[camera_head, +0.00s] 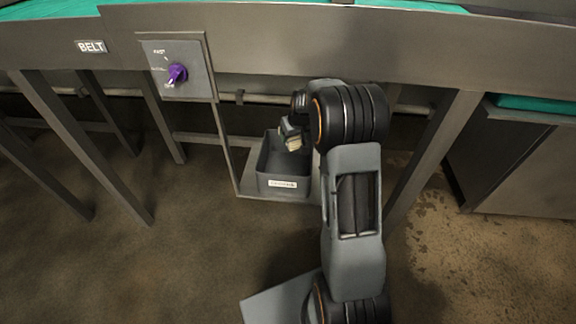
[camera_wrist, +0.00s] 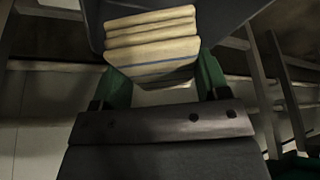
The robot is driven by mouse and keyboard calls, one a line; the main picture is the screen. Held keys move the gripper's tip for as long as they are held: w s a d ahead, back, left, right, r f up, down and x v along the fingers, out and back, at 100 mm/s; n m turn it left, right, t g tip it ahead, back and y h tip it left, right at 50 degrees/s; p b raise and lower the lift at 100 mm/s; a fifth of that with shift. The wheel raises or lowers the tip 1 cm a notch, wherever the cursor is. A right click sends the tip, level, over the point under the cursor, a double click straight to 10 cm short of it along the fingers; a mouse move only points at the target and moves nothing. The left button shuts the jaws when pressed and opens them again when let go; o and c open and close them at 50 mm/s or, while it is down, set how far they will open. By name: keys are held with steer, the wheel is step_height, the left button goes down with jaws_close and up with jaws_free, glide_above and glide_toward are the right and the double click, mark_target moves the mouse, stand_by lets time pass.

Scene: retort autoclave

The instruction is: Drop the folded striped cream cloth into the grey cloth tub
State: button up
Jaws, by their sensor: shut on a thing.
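The folded striped cream cloth (camera_wrist: 152,45) shows in the wrist view as stacked cream layers with a blue stripe, held between the green fingers of my gripper (camera_wrist: 165,85). In the head view the cloth (camera_head: 294,143) is a small pale piece at the tip of my gripper (camera_head: 291,132). The grey cloth tub (camera_head: 283,193) stands low under the belt frame, with a white label on its front. The cloth and gripper appear over the tub's opening; their exact height above its floor is hard to tell. My arm hides part of the tub's right side.
The belt frame (camera_head: 300,45) runs above the tub, with a BELT sign (camera_head: 90,46) and a panel with a purple knob (camera_head: 177,73). Metal legs (camera_head: 85,145) stand left and right. A grey cabinet (camera_head: 520,160) is at the right. The floor in front is clear.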

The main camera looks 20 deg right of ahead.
steer(key=f+b, duration=0.3)
steer(key=f, duration=0.2)
steer(key=shift+a+f, duration=0.1)
steer(key=shift+a, duration=0.1)
steer(key=o, duration=0.9)
steer(key=p+v, duration=0.2)
steer(key=v, duration=0.5)
steer(key=shift+s+r, duration=0.1)
steer(key=shift+r, duration=0.2)
